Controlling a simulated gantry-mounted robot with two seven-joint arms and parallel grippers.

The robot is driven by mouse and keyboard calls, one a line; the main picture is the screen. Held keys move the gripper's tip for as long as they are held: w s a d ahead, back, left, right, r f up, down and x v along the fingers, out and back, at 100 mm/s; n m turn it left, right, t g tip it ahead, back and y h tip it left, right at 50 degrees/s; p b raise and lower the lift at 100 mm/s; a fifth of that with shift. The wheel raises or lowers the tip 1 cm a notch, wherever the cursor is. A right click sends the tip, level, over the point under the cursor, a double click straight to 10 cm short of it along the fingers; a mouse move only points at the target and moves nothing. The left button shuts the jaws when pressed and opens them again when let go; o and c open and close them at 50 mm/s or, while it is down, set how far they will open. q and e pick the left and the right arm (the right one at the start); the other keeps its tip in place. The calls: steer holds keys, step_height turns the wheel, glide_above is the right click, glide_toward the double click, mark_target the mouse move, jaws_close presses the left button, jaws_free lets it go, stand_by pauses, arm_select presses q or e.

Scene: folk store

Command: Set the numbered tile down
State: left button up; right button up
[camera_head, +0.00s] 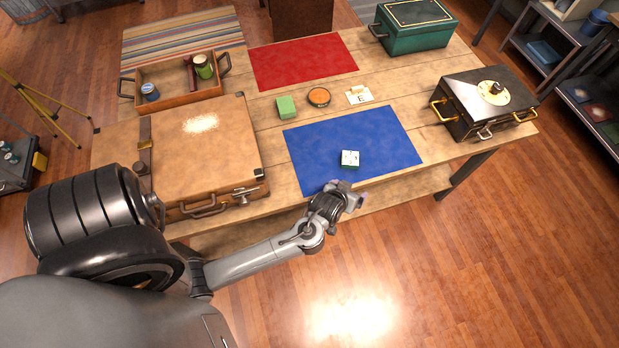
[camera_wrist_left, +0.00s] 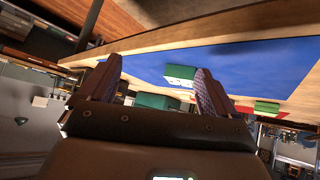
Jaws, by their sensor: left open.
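A small tile (camera_head: 350,158) with a white marked top and green sides lies on the blue mat (camera_head: 390,135), near the mat's front edge. My left gripper (camera_head: 350,193) is just in front of the mat's near edge, apart from the tile. In the left wrist view the tile (camera_wrist_left: 180,75) shows ahead on the blue mat (camera_wrist_left: 235,72), between the two spread fingers of my left gripper (camera_wrist_left: 155,88). That gripper is open and empty. The number on the tile is too small to read. My right gripper is in neither view.
A tan suitcase (camera_head: 200,150) lies left of the mat. A green block (camera_head: 286,107), a round orange-topped tin (camera_head: 318,97) and a card marked E (camera_head: 359,96) sit behind it. A black chest (camera_head: 483,103) stands right, a green box (camera_head: 415,26) back right, a wooden tray (camera_head: 178,95) back left.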

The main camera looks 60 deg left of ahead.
arm_select(q)
steer(key=s+d+r+m+g+h, duration=0.1)
steer(key=s+d+r+m+g, duration=0.1)
steer(key=s, duration=0.7)
steer(key=s+d+r+m+g+h, duration=0.2)
steer(key=s+d+r+m, duration=0.2)
steer(key=s, duration=0.5)
step_height(320, 180, up, 3)
steer(key=shift+r+m+g, duration=0.15)
steer(key=shift+m+g, duration=0.15)
steer(key=shift+m, duration=0.8)
